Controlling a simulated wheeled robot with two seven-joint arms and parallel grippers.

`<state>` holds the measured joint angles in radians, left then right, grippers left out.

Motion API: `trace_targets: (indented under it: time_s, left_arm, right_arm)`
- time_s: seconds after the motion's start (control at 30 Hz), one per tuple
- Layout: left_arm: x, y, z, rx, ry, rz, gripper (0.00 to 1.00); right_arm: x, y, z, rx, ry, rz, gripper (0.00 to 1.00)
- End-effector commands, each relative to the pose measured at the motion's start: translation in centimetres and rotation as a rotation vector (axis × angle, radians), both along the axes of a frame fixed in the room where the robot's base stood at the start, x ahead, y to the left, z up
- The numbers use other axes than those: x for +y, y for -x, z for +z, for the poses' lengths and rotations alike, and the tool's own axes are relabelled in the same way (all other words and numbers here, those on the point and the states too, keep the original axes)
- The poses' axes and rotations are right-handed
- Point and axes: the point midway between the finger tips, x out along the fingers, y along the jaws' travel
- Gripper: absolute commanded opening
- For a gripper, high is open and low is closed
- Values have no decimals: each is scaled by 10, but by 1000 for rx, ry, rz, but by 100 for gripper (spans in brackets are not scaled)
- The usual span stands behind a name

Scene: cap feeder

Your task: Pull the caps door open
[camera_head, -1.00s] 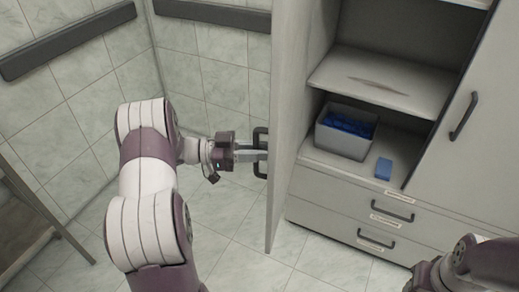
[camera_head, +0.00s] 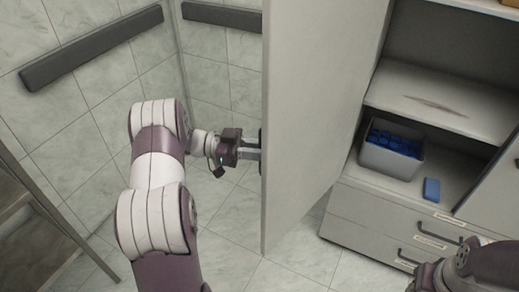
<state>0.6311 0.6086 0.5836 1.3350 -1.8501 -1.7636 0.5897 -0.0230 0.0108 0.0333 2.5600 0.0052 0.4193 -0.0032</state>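The caps door (camera_head: 315,110) is a tall pale cabinet door. It stands swung wide open, its inner face toward me and its free edge near the middle of the view. The dark door handle (camera_head: 261,135) is on its far side, mostly hidden behind that edge. My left gripper (camera_head: 252,150) is at the handle, its fingers closed around it; the fingertips are partly hidden by the door edge. My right arm shows at the lower right; its gripper is not in view.
Inside the cabinet a grey bin (camera_head: 388,160) of blue caps stands beside a blue block (camera_head: 432,189), below a shelf (camera_head: 430,99). Drawers (camera_head: 375,222) are underneath. A rack (camera_head: 25,210) stands at the left. Tiled floor is clear near the door.

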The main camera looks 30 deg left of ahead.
Motion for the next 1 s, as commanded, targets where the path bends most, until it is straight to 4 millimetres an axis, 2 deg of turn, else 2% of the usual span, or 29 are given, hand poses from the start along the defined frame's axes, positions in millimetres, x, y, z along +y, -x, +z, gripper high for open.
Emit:
trace_targets:
  time_s: [0.27,0.3,0.33,0.67,0.77,1.0]
  left_arm:
    - [0,0,0,1,-2,0,0]
    - [0,0,0,1,-2,0,28]
    - [0,0,0,0,-1,0,37]
    - [4,0,-1,-1,-1,2,37]
    - [19,5,-3,-1,-1,5,37]
    - [82,24,-4,-1,-3,5,37]
  right_arm:
    - [0,0,0,0,0,0,43]
    - [0,0,0,0,0,0,43]
    - [0,0,0,0,0,0,43]
    - [0,0,-2,0,0,0,43]
    - [0,0,-8,0,0,0,43]
    - [0,0,-25,0,0,0,43]
